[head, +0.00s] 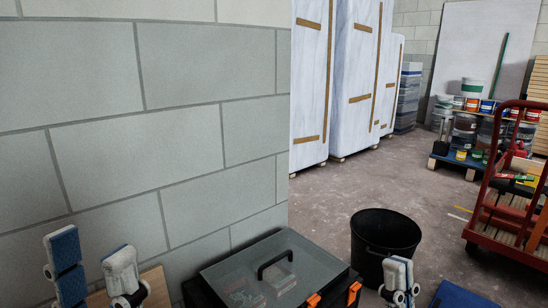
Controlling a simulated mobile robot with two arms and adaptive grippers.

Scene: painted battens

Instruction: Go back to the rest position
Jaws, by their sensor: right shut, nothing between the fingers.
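My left gripper (94,262) is low at the left, in front of the block wall. Its two fingers stand wide apart, one showing a blue pad, with nothing seen between them. My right gripper (398,274) is at the bottom edge, right of the middle, in front of the black bucket. Its fingers are together and hold nothing. Most of both arms is out of view.
A pale block wall (150,130) fills the left. A toolbox (225,268) with a clear lid and orange latches lies between my grippers. A black bucket (370,245) stands behind my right gripper. A red cart (490,230) is at right. Open floor (350,190) lies beyond.

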